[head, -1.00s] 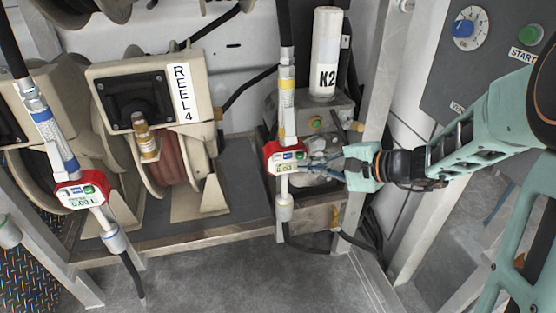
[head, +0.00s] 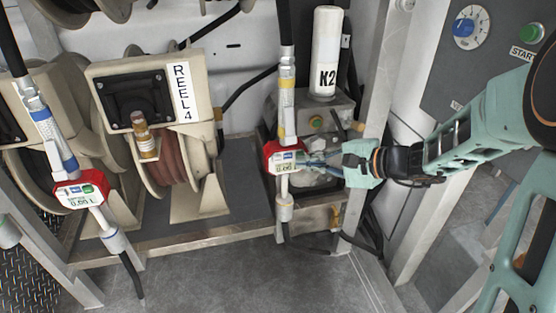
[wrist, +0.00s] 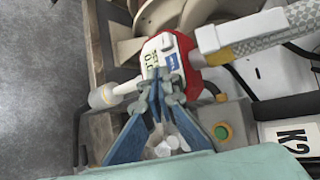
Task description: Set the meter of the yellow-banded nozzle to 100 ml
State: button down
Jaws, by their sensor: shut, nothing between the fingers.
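The yellow-banded nozzle (head: 287,107) hangs upright in the middle of the head view. Its red meter (head: 269,157) has a white face and a small display that seems to show zeros. The meter (wrist: 184,45) also shows in the wrist view, with a blue button (wrist: 172,62) and a display partly hidden by my fingers. My gripper (head: 304,162) is at the right of the meter, its blue fingers shut and empty. In the wrist view the fingertips (wrist: 160,84) meet over the lower part of the meter's face. I cannot tell whether they touch it.
A blue-banded nozzle (head: 58,143) with a similar red meter (head: 101,180) hangs at the left. REEL 4 (head: 182,92) stands between the nozzles. The K2 cylinder (head: 325,50) stands behind on a grey box with a green button (head: 316,123). A control panel (head: 505,38) is at upper right.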

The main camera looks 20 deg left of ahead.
jog(key=shift+w+a, duration=0.35)
jog(key=shift+w, duration=0.25)
dwell(0.7)
jog(key=shift+s, duration=0.1)
dwell(0.5)
jog(key=shift+s+d+b, duration=0.55)
jog(key=shift+s+d, duration=0.05)
jog(key=shift+s, duration=0.3)
jog(key=s, duration=0.1)
jog(key=s+d, duration=0.1)
jog(key=s, duration=0.1)
jog(key=s+d, duration=0.1)
jog(key=shift+s+d, duration=0.15)
jog(key=shift+d, duration=0.1)
